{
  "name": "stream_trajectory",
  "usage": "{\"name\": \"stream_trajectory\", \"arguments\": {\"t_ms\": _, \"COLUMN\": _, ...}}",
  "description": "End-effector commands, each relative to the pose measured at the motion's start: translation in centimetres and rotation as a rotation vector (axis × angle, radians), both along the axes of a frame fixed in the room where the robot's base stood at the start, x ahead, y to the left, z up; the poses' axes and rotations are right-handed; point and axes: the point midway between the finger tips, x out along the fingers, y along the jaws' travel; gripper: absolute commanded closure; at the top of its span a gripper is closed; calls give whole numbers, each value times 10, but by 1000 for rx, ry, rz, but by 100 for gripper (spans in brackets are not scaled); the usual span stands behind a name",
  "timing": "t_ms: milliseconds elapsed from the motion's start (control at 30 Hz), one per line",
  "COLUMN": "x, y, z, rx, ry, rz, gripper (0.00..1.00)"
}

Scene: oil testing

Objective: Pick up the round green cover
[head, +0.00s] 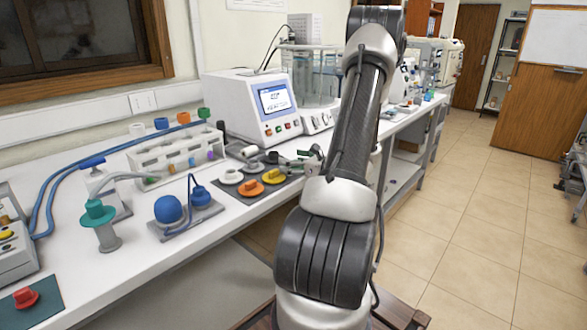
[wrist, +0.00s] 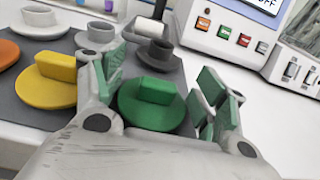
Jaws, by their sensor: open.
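The round green cover (wrist: 150,112), a disc with a raised bar grip, lies on the dark grey mat (wrist: 208,62) in the wrist view. My gripper (wrist: 160,76) is open, with its green-padded fingers to the left and right of the cover. No grip on the cover shows; whether the left finger touches its edge I cannot tell. In the head view my gripper (head: 307,158) is over the right end of the mat, and I cannot make out the green cover there.
A yellow cover (wrist: 48,82) lies close left of my left finger; it also shows in the head view (head: 273,176), beside an orange cover (head: 250,188). Grey and white covers lie behind. The white instrument (head: 250,105) stands behind the mat. Bare bench lies right of my gripper.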

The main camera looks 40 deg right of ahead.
Motion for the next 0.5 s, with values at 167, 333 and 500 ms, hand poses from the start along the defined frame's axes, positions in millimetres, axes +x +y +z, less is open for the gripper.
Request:
{"name": "stream_trajectory", "arguments": {"t_ms": 167, "x": 0, "y": 0, "z": 0, "rx": 0, "ry": 0, "rz": 0, "gripper": 28}}
{"name": "stream_trajectory", "arguments": {"t_ms": 333, "x": 0, "y": 0, "z": 0, "rx": 0, "ry": 0, "rz": 0, "gripper": 53}}
{"name": "stream_trajectory", "arguments": {"t_ms": 500, "x": 0, "y": 0, "z": 0, "rx": 0, "ry": 0, "rz": 0, "gripper": 56}}
